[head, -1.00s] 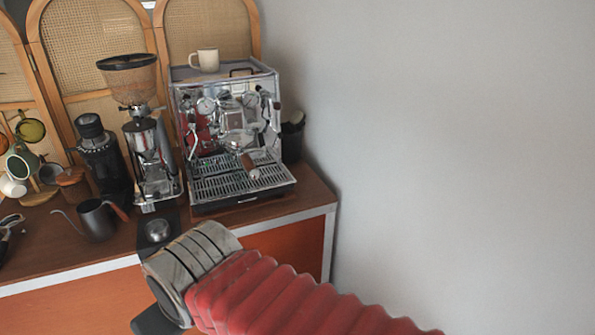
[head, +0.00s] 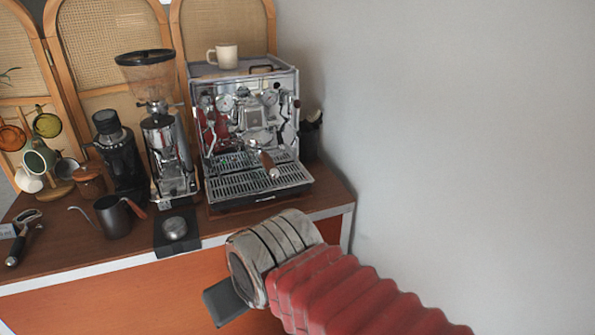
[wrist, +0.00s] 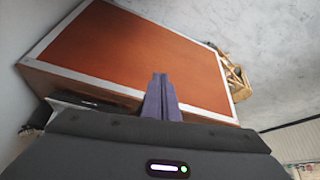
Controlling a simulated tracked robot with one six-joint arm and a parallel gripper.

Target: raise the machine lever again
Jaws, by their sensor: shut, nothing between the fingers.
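The chrome espresso machine (head: 255,185) stands at the right end of the cart top in the head view. A wood-tipped handle (head: 268,163) sticks forward from its front, over the drip tray. The lever itself is too small to pick out among the chrome parts, so I cannot tell its position. My gripper (head: 222,302) is in front of the cart, below the top's front edge and well apart from the machine. In the wrist view its two fingers (wrist: 161,82) are together with nothing between them, pointing toward the orange cart panel (wrist: 150,50).
A cream mug (head: 226,57) sits on the machine. Left of it stand a grinder (head: 165,145), a second dark grinder (head: 118,160), a black kettle (head: 112,217) and a mug tree. A tamper (head: 175,228) rests at the front edge. A bare wall (head: 460,120) is on the right.

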